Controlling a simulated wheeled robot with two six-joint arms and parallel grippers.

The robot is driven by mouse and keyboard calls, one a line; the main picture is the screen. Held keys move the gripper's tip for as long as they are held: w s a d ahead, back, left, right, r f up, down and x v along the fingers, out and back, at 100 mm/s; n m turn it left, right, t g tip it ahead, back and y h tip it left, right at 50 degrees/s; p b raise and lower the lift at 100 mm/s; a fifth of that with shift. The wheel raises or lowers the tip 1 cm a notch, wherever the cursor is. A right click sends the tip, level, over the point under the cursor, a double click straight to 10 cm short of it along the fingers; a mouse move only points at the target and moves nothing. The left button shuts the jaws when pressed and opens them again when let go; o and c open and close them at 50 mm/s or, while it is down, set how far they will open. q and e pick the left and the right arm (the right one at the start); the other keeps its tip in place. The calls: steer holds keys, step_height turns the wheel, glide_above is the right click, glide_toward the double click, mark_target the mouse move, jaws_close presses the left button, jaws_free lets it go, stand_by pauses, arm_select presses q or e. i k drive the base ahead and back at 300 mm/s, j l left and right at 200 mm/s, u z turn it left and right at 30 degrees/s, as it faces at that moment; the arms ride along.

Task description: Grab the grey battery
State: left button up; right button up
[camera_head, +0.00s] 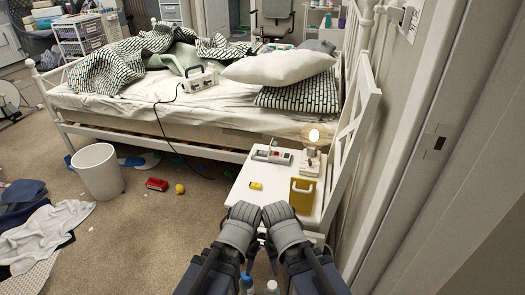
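I cannot clearly make out a grey battery. A small grey-and-white object with red marks (272,155) lies on the far part of the white bedside table (238,198); it is too small to identify. My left gripper (243,212) and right gripper (279,212) are side by side at the near edge of the table in the picture, close together. They look grey and bulky, and their fingertips are not clear enough to show open or shut. No object shows in either one. They hide part of the table's near edge.
The table also bears a lit lamp (310,160), a small yellow item (256,185) and a yellow box-like object (302,196). A white bin (97,172), red object (157,184) and yellow ball (180,189) are on the carpet. The bed (225,116) stands behind; the wall is right.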

mark_target(262, 153)
steer(key=k, duration=0.65)
steer(key=z, duration=1.25)
steer(key=j+z, duration=0.45)
steer(key=j, duration=1.4)
steer(key=i+j, duration=0.15)
steer(key=j, duration=2.7)
